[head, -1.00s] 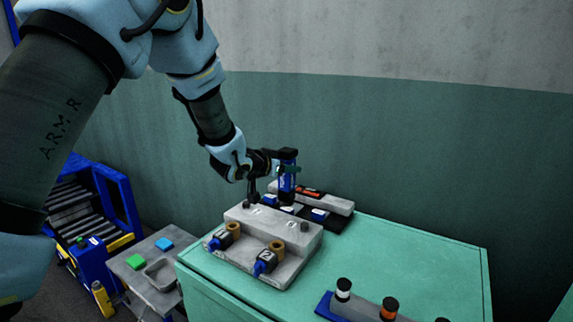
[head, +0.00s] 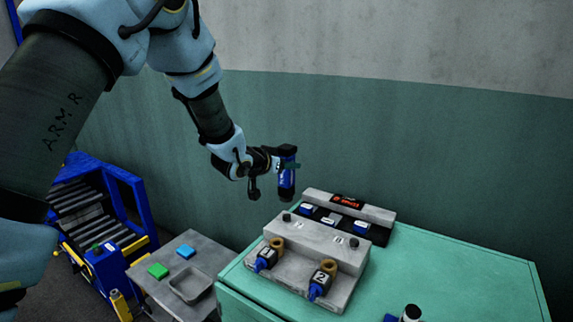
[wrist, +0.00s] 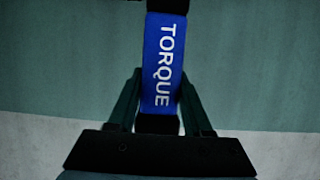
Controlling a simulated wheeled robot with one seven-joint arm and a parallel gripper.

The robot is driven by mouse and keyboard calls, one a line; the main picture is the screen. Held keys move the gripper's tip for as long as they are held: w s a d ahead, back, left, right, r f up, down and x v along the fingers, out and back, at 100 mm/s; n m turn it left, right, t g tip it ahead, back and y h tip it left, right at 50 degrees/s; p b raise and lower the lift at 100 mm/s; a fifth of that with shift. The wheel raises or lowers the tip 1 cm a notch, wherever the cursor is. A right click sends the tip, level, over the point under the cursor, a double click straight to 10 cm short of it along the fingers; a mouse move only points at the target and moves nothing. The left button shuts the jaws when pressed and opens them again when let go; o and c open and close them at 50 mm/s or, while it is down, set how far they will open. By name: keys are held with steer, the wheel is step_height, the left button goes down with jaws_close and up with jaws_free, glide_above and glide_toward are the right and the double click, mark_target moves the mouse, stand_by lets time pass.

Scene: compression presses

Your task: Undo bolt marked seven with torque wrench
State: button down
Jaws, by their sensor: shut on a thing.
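My gripper (head: 283,165) is shut on the blue torque wrench (head: 287,180), which hangs upright in the air behind and above the grey block (head: 318,255). In the wrist view the wrench (wrist: 160,70) reads "TORQUE" and sits between both fingers of my gripper (wrist: 161,100). The grey block bears a dark bolt (head: 286,217) at its top left and another dark bolt (head: 354,242) at its top right. Small marks on the block's top are too small to read, so I cannot tell which bolt is seven. The wrench is apart from both bolts.
The block stands on a green bench (head: 430,285), with blue connectors marked 1 (head: 265,259) and 2 (head: 319,285) in front. A grey tool holder (head: 350,205) lies behind it. A side table (head: 205,262) with green and blue pieces stands left. The bench's right side is mostly clear.

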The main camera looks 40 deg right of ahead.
mark_target(283, 186)
steer(key=shift+r, duration=0.1)
steer(key=shift+f+b, duration=2.75)
steer(key=shift+f+b, duration=0.85)
steer(key=shift+f, duration=0.05)
steer(key=shift+s+a+f+b, duration=0.1)
steer(key=shift+f+b, duration=0.2)
steer(key=shift+b, duration=0.1)
stand_by(1.0)
steer(key=shift+r+b, duration=0.4)
steer(key=shift+b, duration=0.2)
stand_by(2.2)
